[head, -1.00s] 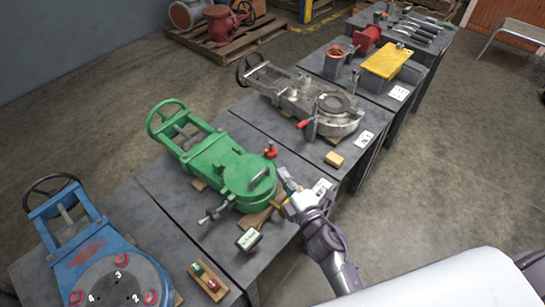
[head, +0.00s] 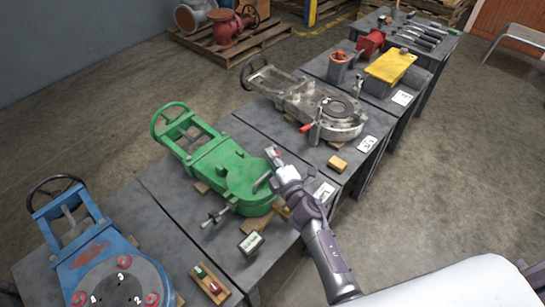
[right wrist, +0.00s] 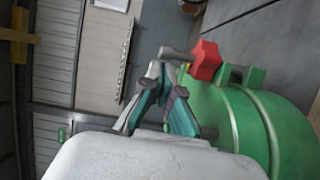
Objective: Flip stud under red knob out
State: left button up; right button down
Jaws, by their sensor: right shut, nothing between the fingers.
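The green valve (head: 228,170) lies on a dark table, with a round lid and a grey bar handle on top. Its red star-shaped knob (right wrist: 205,61) stands at the lid's rim in the right wrist view. In the head view the knob is mostly hidden by my right gripper (head: 273,157). In the right wrist view my right gripper (right wrist: 172,58) is shut and empty, its tips right beside the knob; I cannot tell whether they touch it. The stud under the knob is not clearly visible. My left gripper is out of view.
A grey rod with a cross handle (head: 214,217) sticks out from the valve's near side. A blue valve (head: 88,250) is at left, a grey one (head: 318,105) beyond.

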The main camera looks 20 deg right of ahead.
jog(key=shift+w+d+r+m+p, duration=0.3)
jog(key=shift+d+m+p, duration=0.1)
jog(key=shift+p, duration=0.65)
jog(key=w+d+f+m+g+y+p, duration=0.2)
jog(key=w+d+f+m+g+p, duration=0.2)
jog(key=d+m, duration=0.5)
jog(key=shift+w+d+f+g+p, duration=0.3)
jog(key=shift+w+f+g+p, duration=0.1)
jog(key=shift+w+f+p, duration=0.65)
jog(key=shift+d, duration=0.1)
